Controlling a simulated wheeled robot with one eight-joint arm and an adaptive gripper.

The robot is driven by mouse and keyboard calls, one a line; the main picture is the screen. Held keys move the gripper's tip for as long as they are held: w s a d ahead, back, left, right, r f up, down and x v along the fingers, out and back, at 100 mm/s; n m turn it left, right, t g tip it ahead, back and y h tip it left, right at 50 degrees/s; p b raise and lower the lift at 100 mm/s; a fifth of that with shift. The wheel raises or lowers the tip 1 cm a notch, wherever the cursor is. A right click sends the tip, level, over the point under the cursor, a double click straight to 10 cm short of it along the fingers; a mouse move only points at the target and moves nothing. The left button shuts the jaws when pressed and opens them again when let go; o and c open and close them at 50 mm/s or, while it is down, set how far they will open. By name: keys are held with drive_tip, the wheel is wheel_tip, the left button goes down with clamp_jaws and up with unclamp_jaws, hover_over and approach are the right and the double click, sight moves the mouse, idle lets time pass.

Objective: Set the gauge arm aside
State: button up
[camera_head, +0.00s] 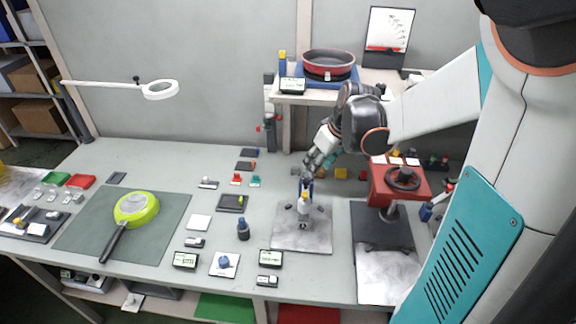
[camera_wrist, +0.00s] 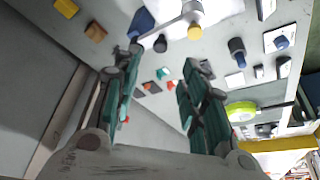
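A gauge stand (camera_head: 303,208) with a pale post and arm stands on a grey metal plate (camera_head: 290,240) right of the table's middle. A small blue part (camera_head: 308,187) shows at its top. In the wrist view a pale rod (camera_wrist: 172,28) with a yellow-capped end (camera_wrist: 194,30) and a dark end lies beyond my fingertips, beside a blue part (camera_wrist: 141,22). I take this rod to be the gauge arm. My gripper (camera_head: 308,176) is just above the stand. In the wrist view its fingers (camera_wrist: 164,62) are apart with nothing between them; contact with the blue part cannot be told.
A red press with a black handwheel (camera_head: 403,178) stands close on the right. A green pan (camera_head: 136,208) lies on a dark mat (camera_head: 75,235) at left. A red pan (camera_head: 329,64) sits on the raised shelf behind. Small blocks and displays are scattered across the middle.

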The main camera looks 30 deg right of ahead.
sight(307, 181)
drive_tip(key=b+x, duration=0.2)
drive_tip(key=x, duration=0.7)
drive_tip(key=shift+w+f+b, duration=0.1)
drive_tip(key=shift+f+b, duration=0.25)
clamp_jaws()
